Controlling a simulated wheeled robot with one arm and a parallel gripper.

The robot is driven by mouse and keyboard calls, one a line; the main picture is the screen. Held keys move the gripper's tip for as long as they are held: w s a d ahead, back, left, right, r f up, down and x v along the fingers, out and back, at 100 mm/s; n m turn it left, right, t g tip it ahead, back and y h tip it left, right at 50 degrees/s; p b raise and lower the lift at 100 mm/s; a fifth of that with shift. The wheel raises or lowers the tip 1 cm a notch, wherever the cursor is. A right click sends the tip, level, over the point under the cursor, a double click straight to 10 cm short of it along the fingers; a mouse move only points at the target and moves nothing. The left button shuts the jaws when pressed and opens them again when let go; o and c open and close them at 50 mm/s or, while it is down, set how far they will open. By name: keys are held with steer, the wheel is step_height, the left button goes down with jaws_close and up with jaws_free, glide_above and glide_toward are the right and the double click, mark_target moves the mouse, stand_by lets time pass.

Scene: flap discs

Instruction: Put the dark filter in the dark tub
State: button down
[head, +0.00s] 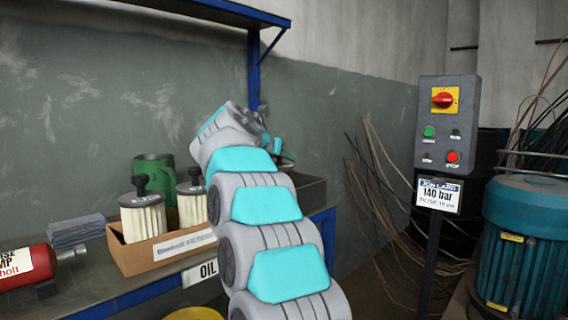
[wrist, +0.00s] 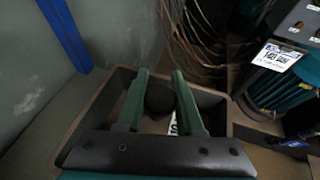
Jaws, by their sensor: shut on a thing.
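The dark tub (wrist: 212,104) is below my gripper in the wrist view; in the head view its side (head: 312,190) shows right of my arm at the bench's end. My gripper (wrist: 160,76) has green fingers over the tub's opening, shut on a dark rounded thing (wrist: 160,97), which looks like the dark filter's knob. The rest of it is dim and partly hidden, so I cannot tell whether it touches the tub floor. In the head view my arm hides most of the gripper and the held thing.
A red pump (head: 25,265) and grey cloths (head: 76,231) lie farther left. A control post (head: 445,125) and teal motor (head: 522,240) stand right.

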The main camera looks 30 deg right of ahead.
steer(key=shift+r, duration=0.1)
steer(key=c, duration=0.5)
jaws_free()
steer(key=shift+c, duration=0.2)
steer(key=p+v, duration=0.2)
steer(key=v, duration=1)
steer(key=shift+s, duration=0.1)
